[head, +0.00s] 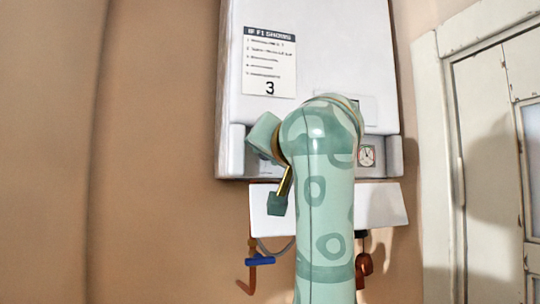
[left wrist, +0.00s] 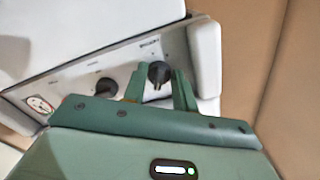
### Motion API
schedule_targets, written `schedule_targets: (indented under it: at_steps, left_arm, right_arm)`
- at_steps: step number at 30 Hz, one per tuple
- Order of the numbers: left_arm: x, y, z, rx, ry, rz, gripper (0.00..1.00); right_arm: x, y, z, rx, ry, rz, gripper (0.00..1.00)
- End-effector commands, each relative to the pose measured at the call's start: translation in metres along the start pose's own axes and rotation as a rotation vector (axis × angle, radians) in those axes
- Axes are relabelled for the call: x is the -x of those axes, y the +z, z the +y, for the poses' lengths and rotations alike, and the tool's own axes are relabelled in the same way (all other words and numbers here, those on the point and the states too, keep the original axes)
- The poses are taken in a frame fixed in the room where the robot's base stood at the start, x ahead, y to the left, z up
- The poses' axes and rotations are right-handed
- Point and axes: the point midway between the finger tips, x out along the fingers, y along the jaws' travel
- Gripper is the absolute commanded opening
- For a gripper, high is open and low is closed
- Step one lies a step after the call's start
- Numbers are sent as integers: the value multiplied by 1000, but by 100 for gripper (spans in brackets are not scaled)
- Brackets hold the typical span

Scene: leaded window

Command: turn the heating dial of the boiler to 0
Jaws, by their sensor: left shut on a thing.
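The white boiler (head: 310,50) hangs on the wall in the head view. In the left wrist view, its control panel (left wrist: 128,62) carries two dark dials. My left gripper (left wrist: 158,84) is shut on the dark dial (left wrist: 158,71) farther from the gauge, with one finger on each side. A small mark label sits above this dial, too blurred to read, so I cannot tell its setting. The other dark dial (left wrist: 106,87) stands free to the left. In the head view my arm hides both dials and the gripper's fingertips. My right gripper is in no view.
A round gauge (head: 366,156) sits on the panel's right; it also shows in the left wrist view (left wrist: 40,105). A notice (head: 269,62) with a large 3 is on the boiler's front. Below are a blue valve (head: 260,261) and copper pipe. A pale door (head: 488,130) stands right.

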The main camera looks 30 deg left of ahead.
Motion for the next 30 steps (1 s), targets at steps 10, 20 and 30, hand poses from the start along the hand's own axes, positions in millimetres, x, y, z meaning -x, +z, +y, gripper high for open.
schedule_targets:
  at_steps: [10, 20, 30]
  left_arm:
    - [-1, 2, 5, 302, 5, -7, 5]
    - [-1, 1, 6, 490, 5, -7, 5]
    - [-1, 1, 5, 556, 4, -6, 5]
  right_arm:
    - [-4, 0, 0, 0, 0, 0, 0]
    - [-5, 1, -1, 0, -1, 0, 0]
    - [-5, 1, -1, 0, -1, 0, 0]
